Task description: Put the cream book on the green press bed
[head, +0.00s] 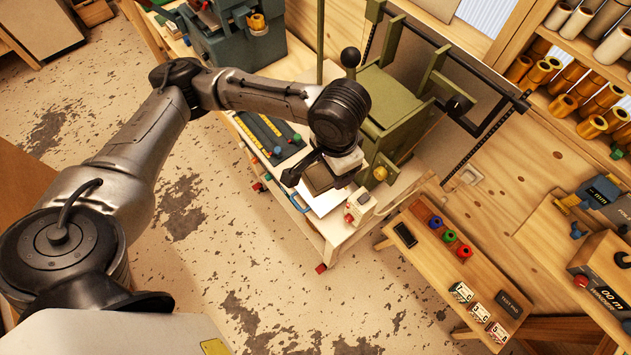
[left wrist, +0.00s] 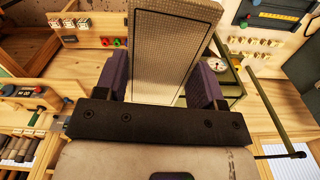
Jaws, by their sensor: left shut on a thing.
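My left gripper (head: 318,180) is shut on the cream book, seen as a pale textured slab (left wrist: 175,45) standing out between the two fingers in the left wrist view. In the head view the book (head: 319,178) looks brownish and small under my wrist, partly covered by it. The green press (head: 388,92) stands just behind and to the right of the gripper. The book is apart from the press. My wrist covers part of the press, and I cannot clearly tell its bed from its other green parts. My right gripper is not in view.
A low wooden bench (head: 470,268) with coloured rolls and cards stands to the right. Shelves of foil rolls (head: 590,80) are at the upper right. The floor in front is clear.

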